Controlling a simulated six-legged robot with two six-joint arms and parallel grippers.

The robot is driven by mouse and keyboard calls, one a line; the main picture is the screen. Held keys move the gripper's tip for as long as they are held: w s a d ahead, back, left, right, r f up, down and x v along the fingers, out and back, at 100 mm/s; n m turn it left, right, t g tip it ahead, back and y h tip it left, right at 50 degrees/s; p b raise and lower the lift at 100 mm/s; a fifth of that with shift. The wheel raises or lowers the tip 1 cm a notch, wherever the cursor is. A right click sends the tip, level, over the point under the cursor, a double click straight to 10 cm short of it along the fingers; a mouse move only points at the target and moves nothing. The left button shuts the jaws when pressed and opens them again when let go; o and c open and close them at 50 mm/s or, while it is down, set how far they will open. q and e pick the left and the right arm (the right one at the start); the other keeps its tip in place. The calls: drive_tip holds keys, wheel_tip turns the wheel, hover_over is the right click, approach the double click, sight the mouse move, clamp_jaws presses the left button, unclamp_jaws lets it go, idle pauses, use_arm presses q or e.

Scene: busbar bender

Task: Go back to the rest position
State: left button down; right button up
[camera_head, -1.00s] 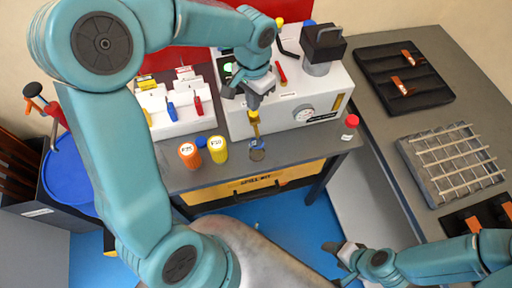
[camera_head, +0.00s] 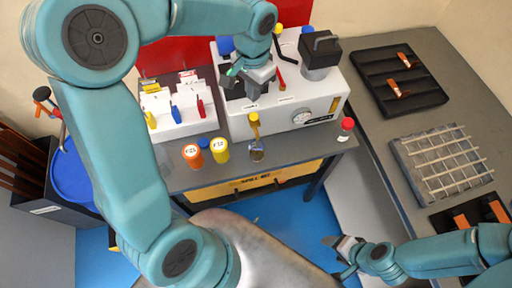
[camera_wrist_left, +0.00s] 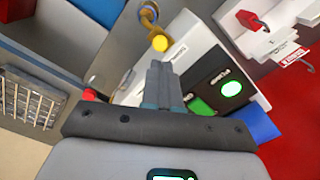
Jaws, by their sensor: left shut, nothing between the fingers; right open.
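My left gripper (camera_head: 240,78) is above the back left part of the white bender machine (camera_head: 285,115). In the left wrist view its fingers (camera_wrist_left: 166,85) are together with nothing between them. The machine's green-lit panel (camera_wrist_left: 232,88) lies just beyond the fingers. A yellow-topped tool with a ring-shaped lower end (camera_head: 256,140) stands at the machine's front edge, apart from the gripper. It also shows in the left wrist view (camera_wrist_left: 150,22). My right gripper (camera_head: 342,250) is open and empty, low over the blue floor by the right-hand bench.
An orange-capped jar (camera_head: 193,156) and a yellow jar (camera_head: 220,150) stand at the table's front. The right bench holds a black tray (camera_head: 425,95) and a wire grid (camera_head: 450,165).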

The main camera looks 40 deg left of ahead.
use_arm(q)
drive_tip(key=s+d+f+h, duration=0.2)
drive_tip(key=d+f, duration=0.3)
drive_tip(key=f, duration=0.3)
drive_tip(key=s+d+f+h, duration=0.1)
drive_tip(key=d+f, duration=0.3)
drive_tip(key=f, duration=0.5)
drive_tip(key=s+d+f+n+h+b, duration=0.1)
drive_tip(key=s+d+f+n+b, duration=0.2)
drive_tip(key=s+f, duration=0.8)
wheel_tip(320, 180, down, 4)
drive_tip(key=d+n, duration=0.1)
drive_tip(key=d, duration=0.1)
drive_tip(key=shift+s+d+r+b, duration=0.15)
drive_tip(key=shift+s+d+b, duration=0.2)
drive_tip(key=shift+d+b, duration=0.05)
drive_tip(key=shift+w, duration=0.1)
drive_tip(key=shift+s, duration=0.2)
drive_tip(key=shift+w, duration=0.2)
